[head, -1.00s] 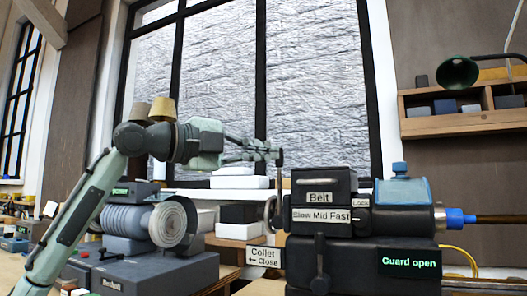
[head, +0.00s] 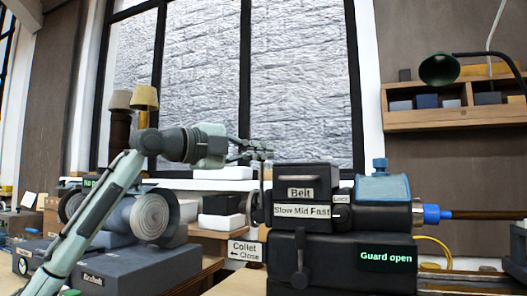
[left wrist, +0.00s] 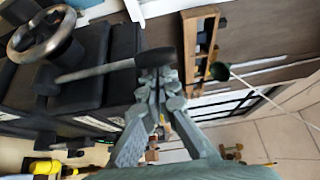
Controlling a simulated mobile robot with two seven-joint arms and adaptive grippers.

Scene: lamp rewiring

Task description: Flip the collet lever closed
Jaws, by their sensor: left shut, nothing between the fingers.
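The dark collet lever (head: 262,178) stands upright at the left end of the machine head, near a sign (head: 245,251) reading "Collet ← Close". In the left wrist view the lever's rod (left wrist: 95,71) runs to a black knob (left wrist: 155,58). My left gripper (head: 266,155) is shut and empty at the lever's top end. In the left wrist view its fingertips (left wrist: 155,80) are right by the knob; I cannot tell whether they touch. The head view partly hides the lever top behind the fingers. My right gripper is not in view.
A black box (head: 303,177) labelled "Belt" stands just right of the lever. Another black lever (head: 300,260) is on the machine front. A steel handwheel (left wrist: 45,33) is near the lever's base. A display (head: 385,257) reads "Guard open". A grey machine (head: 140,265) stands behind my left arm.

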